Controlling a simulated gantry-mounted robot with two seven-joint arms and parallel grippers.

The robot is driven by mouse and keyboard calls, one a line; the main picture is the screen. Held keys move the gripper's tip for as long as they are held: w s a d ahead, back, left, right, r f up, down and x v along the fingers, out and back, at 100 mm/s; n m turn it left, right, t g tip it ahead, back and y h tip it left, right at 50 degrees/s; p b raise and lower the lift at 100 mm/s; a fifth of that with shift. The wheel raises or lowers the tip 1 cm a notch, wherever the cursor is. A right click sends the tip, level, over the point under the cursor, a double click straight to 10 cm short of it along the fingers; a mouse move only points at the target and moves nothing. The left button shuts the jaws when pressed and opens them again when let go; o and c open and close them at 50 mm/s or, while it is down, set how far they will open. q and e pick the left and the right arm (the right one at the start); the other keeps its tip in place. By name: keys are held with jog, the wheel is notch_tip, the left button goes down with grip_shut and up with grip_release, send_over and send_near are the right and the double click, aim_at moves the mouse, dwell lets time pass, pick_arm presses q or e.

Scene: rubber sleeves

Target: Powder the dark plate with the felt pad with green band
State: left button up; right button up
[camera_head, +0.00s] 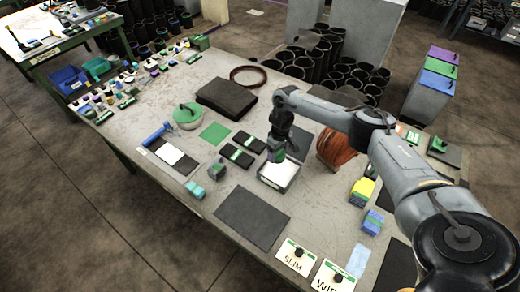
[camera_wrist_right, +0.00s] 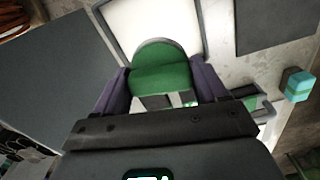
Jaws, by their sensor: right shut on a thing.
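My right gripper (camera_head: 277,156) hangs over a shallow dark-rimmed tray (camera_head: 264,180) with a white filling. It is shut on a green, round-ended pad (camera_wrist_right: 160,68), seen between the two fingers in the wrist view. The white tray (camera_wrist_right: 125,25) lies just beyond the pad there; I cannot tell whether the pad touches the white. A flat dark plate (camera_head: 252,218) lies on the table in front of the tray and looks bare. It also shows at the upper right of the wrist view (camera_wrist_right: 272,25). My left gripper is not in view.
Dark blocks with green bands (camera_head: 236,154) lie left of the tray. An orange coil (camera_head: 337,147) and yellow box (camera_head: 362,190) are to the right. Signs (camera_head: 296,257) lie at the front edge.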

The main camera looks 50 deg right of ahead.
jog(key=shift+s+d+f, duration=0.2)
jog(key=shift+s+f, duration=0.25)
jog(key=shift+s, duration=0.05)
jog(key=shift+s+f+b, duration=0.2)
jog(key=shift+f+b, duration=0.1)
jog(key=shift+f, duration=0.2)
jog(key=b, duration=0.5)
send_over(279, 170)
notch_tip(279, 170, down, 5)
jog(key=shift+r, duration=0.1)
jog(key=shift+f+b, duration=0.35)
jog(key=shift+b, duration=0.2)
jog(key=shift+f, duration=0.25)
jog(key=shift+f, duration=0.25)
dwell(0.9)
jog(key=shift+f, duration=0.1)
dwell(0.5)
